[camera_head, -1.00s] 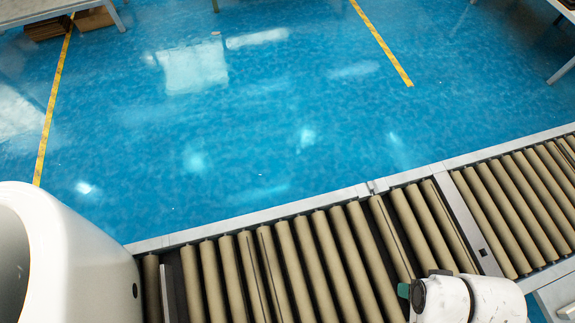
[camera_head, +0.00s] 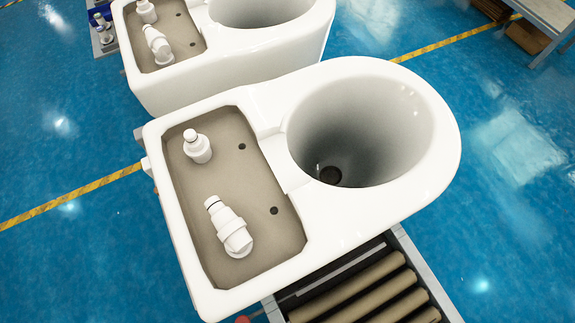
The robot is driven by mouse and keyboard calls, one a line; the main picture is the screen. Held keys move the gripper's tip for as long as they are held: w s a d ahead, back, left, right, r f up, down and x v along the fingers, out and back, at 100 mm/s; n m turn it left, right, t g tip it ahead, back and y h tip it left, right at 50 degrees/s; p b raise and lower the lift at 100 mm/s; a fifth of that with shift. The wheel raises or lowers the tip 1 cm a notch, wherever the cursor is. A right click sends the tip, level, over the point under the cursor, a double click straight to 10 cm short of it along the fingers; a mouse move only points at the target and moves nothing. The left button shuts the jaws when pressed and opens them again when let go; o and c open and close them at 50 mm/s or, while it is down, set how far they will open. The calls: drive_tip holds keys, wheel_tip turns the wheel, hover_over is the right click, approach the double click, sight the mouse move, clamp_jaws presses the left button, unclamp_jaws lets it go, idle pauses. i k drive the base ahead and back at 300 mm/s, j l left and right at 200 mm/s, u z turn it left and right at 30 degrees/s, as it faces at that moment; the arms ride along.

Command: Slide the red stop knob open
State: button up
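A small red rounded thing (camera_head: 242,319) shows at the bottom edge, just left of the conveyor frame and below the near toilet. It may be the red stop knob, but it is mostly cut off by the picture edge. A white toilet (camera_head: 375,225) sits over the conveyor, whose brown rollers (camera_head: 350,292) show below it. My gripper is not in view, so its state and place relative to the red thing are hidden.
A second white toilet (camera_head: 200,83) stands behind the near one, at the upper left. White fittings (camera_head: 230,228) stand in the near toilet's tank recess. Blue floor (camera_head: 490,240) is clear on the right. A table (camera_head: 548,14) stands at the upper right.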

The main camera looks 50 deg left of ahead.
sight(243, 319)
drive_tip(key=k+u, duration=0.5)
drive_tip(key=k+j+u, duration=0.1)
drive_tip(key=k, duration=0.35)
drive_tip(key=k+j, duration=0.3)
drive_tip(key=k, duration=0.15)
drive_tip(key=l+u, duration=0.05)
